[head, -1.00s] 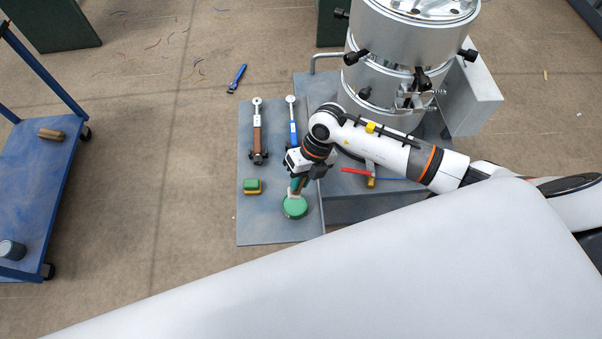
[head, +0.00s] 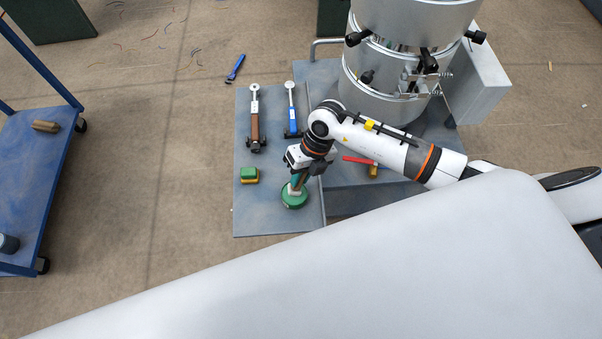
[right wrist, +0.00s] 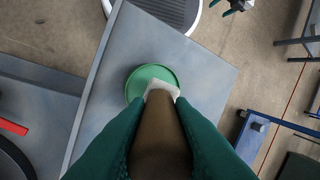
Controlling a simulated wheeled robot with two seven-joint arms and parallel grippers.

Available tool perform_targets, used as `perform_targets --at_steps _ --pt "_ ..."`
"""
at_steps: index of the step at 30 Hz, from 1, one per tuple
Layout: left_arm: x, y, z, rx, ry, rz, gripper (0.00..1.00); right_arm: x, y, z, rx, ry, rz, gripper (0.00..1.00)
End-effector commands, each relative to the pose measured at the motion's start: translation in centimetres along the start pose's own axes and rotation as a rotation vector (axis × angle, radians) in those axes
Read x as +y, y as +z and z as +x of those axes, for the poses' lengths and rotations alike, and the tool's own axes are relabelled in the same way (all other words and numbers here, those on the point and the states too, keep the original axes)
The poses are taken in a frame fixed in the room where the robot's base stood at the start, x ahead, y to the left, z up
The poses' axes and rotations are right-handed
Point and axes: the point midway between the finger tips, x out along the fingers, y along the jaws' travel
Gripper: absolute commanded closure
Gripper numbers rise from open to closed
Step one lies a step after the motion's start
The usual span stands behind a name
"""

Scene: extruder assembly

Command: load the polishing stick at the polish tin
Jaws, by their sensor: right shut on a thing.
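My right gripper (head: 299,180) is shut on the polishing stick, and its green fingers (right wrist: 160,125) grip the brown handle from both sides in the right wrist view. The polishing stick (right wrist: 160,145) points down with its white tip (right wrist: 163,90) over the green polish tin (right wrist: 140,78). In the head view the tip lies over the upper part of the round polish tin (head: 294,200). I cannot tell for sure whether it touches. The tin rests on the grey mat. My left gripper (right wrist: 234,9) shows small at the top of the right wrist view, too small to judge.
The grey mat (head: 270,222) also holds a green and yellow block (head: 249,175), a brown-handled tool (head: 255,120) and a blue-handled tool (head: 291,110). A red-handled tool (head: 357,160) lies near my right arm. The big metal extruder (head: 405,60) stands behind. A blue cart (head: 35,180) is left.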

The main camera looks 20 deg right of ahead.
Motion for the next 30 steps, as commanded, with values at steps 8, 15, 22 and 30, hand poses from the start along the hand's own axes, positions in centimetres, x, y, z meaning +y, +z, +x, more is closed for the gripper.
perform_targets --at_steps 8,15,22,30 --pt "0.02 0.0 0.03 0.0 0.0 0.0 0.32 -0.01 -0.02 0.01 0.0 0.0 0.0 1.0" --pt "0.06 -0.03 0.24 0.0 0.001 -0.002 0.32 0.09 -0.04 0.26 0.001 0.0 0.0 1.0" --pt "0.1 -0.06 0.45 0.0 0.002 -0.003 0.32 0.19 -0.05 0.52 0.001 0.0 0.0 1.0" --pt "0.16 -0.09 0.69 0.001 0.002 -0.003 0.32 0.3 -0.06 0.83 0.0 0.0 0.0 1.0"
